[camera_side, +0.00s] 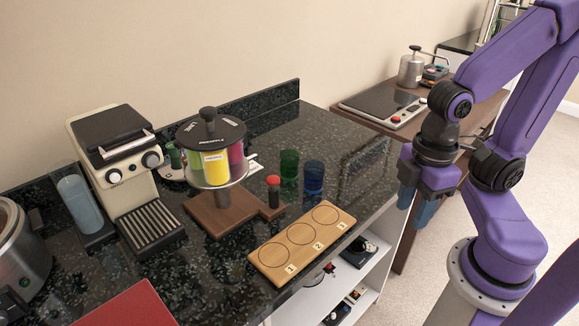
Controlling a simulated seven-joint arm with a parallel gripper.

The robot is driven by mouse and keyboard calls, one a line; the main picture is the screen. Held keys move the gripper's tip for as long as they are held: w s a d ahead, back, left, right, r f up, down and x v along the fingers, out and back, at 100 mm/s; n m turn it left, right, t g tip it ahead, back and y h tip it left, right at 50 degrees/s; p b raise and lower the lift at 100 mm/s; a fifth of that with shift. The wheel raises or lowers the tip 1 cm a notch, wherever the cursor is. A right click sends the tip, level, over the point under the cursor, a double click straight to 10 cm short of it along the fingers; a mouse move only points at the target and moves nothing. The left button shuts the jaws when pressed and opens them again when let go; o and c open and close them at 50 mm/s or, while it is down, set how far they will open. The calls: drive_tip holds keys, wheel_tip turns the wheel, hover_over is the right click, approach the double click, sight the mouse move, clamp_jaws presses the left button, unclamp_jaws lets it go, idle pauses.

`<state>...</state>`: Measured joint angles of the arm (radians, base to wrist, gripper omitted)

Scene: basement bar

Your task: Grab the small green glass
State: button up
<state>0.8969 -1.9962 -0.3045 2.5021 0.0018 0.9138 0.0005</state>
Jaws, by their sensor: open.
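A small green glass (289,166) stands upright on the dark granite counter (345,170), right of the middle of the picture. A dark blue glass (313,176) stands close to its right. My gripper (417,212) hangs at the right, past the counter's right edge, pointing down with blue fingers. It is open, holds nothing, and is well apart from the green glass. The blue glass lies on the side of the green glass nearer my gripper.
A wooden board with numbered circles (302,243) lies in front. A carousel of coloured containers (212,150) and a coffee machine (122,172) stand left. Counter right of the glasses is bare.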

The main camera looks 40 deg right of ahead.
idle(0.3)
drive_tip(key=o, duration=0.5)
